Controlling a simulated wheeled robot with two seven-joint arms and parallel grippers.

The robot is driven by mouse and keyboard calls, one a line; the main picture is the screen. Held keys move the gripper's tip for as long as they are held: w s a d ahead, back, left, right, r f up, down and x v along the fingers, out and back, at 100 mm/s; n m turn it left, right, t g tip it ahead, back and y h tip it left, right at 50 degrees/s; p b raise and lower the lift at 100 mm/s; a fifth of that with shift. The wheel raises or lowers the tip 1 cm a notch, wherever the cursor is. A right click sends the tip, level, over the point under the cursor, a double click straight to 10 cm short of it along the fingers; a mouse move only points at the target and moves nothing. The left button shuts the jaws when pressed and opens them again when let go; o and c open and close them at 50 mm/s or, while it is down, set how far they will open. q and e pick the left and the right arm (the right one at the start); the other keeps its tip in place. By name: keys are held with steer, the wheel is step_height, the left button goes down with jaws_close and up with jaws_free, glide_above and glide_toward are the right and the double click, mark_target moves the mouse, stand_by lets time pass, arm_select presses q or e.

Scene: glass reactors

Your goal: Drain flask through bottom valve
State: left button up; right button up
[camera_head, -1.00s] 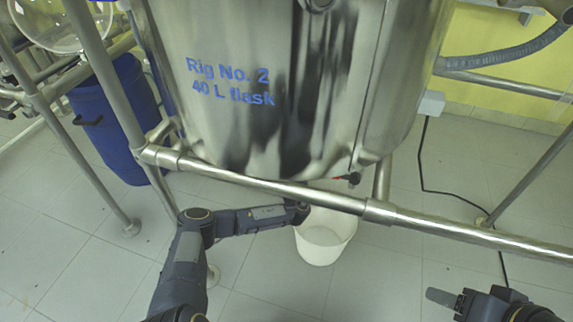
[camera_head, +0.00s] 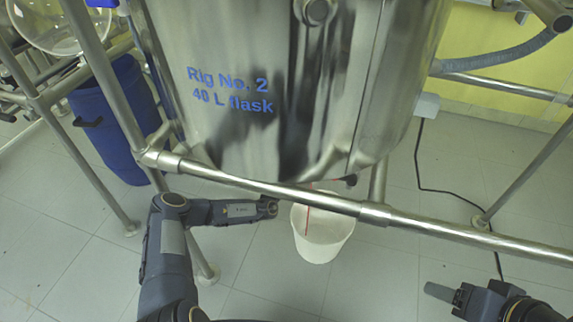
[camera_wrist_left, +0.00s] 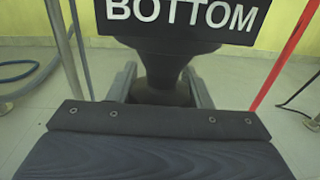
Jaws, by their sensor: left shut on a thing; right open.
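The steel vessel (camera_head: 290,75) marked "Rig No. 2 40 L flask" fills the top of the head view. A thin red stream (camera_head: 308,222) falls from beneath it into a white bucket (camera_head: 325,240) on the floor. The stream also shows at the right of the left wrist view (camera_wrist_left: 285,55). There, my left gripper (camera_wrist_left: 162,82) is shut on the black handle of the bottom valve (camera_wrist_left: 165,52), below a "BOTTOM" label (camera_wrist_left: 182,14). In the head view its fingers are hidden near the rail. My right gripper (camera_head: 442,293) is open and empty at the lower right.
A steel rail (camera_head: 420,226) crosses in front of the vessel, above my left forearm. A blue drum (camera_head: 115,120) stands at the left behind frame posts. A black cable (camera_head: 417,165) runs across the floor at the right. The floor at front centre is clear.

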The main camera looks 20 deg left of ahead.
arm_select(q)
steer(key=m+g+h+b, duration=0.2)
steer(key=m+h+b, duration=0.1)
steer(key=h+b, duration=0.1)
steer(key=m+g+h+b, duration=0.2)
steer(key=m+h+b, duration=0.1)
steer(key=b, duration=0.3)
steer(key=d+f+m+g+h+b, duration=0.1)
steer(key=m+g+h+b, duration=0.2)
steer(key=h+b, duration=0.2)
steer(key=shift+s, duration=0.3)
steer(key=m+g, duration=0.1)
steer(key=g+h+b, duration=0.1)
steer(key=m+g+h+b, duration=0.1)
steer(key=shift+s+d+r+m, duration=0.2)
steer(key=shift+r+m, duration=0.05)
steer(key=shift+m, duration=0.05)
steer(key=shift+s+d+r+m+g+h+b, duration=0.1)
steer(key=shift+m+g+h+b, duration=0.15)
steer(key=shift+m+g+h, duration=0.45)
steer(key=shift+s+r+m+g+h+b, duration=0.15)
steer(key=shift+m+g, duration=0.25)
steer(key=shift+g, duration=0.6)
steer(key=shift+g, duration=0.3)
steer(key=o, duration=1)
